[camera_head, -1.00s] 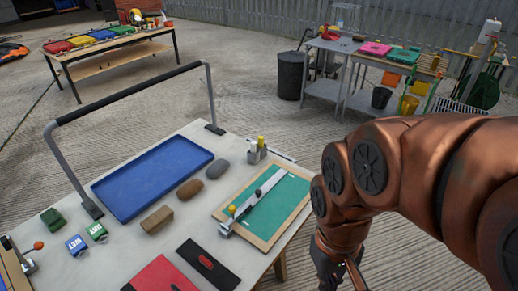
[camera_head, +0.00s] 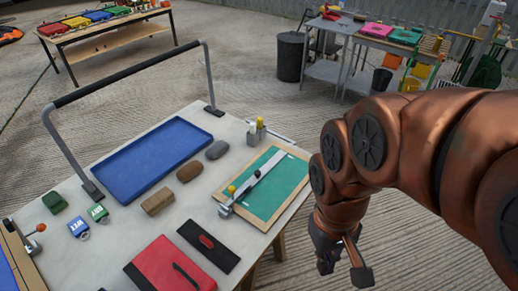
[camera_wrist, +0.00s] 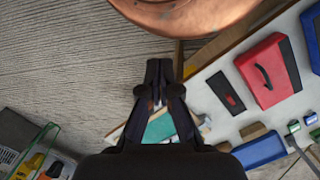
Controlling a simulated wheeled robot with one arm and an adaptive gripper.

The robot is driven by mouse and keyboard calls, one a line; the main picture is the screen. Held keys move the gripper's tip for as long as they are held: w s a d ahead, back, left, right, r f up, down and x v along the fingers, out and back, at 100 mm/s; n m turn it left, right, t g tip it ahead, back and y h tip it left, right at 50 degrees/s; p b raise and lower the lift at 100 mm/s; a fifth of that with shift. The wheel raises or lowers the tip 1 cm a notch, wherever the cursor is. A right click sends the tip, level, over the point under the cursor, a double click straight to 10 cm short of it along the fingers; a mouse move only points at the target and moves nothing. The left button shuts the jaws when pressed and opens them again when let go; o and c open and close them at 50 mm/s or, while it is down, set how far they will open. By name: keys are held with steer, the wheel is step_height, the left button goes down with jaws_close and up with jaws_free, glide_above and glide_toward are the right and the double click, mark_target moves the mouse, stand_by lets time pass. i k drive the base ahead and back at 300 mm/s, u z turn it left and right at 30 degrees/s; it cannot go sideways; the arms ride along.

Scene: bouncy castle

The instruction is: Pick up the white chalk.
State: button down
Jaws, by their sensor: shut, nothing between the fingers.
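A small white piece (camera_head: 252,128), which looks like the white chalk, stands upright in a small grey holder (camera_head: 261,135) at the table's far right edge. A yellow piece (camera_head: 260,121) stands beside it. My gripper (camera_head: 344,270) hangs off the table's right side, in front of and to the right of the holder, with floor behind it. In the wrist view my gripper (camera_wrist: 159,72) has its fingers close together with nothing between them. I cannot make out the chalk in the wrist view.
The table holds a green framed board (camera_head: 285,185) with a metal bar, a blue tray (camera_head: 150,165), several blocks, and a red case (camera_head: 165,268). A second table (camera_head: 110,35) and a workbench (camera_head: 350,50) stand behind.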

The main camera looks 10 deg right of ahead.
mark_target(251, 125)
steer(key=u, duration=3.65)
steer(key=k, duration=1.95)
steer(key=z, duration=0.6)
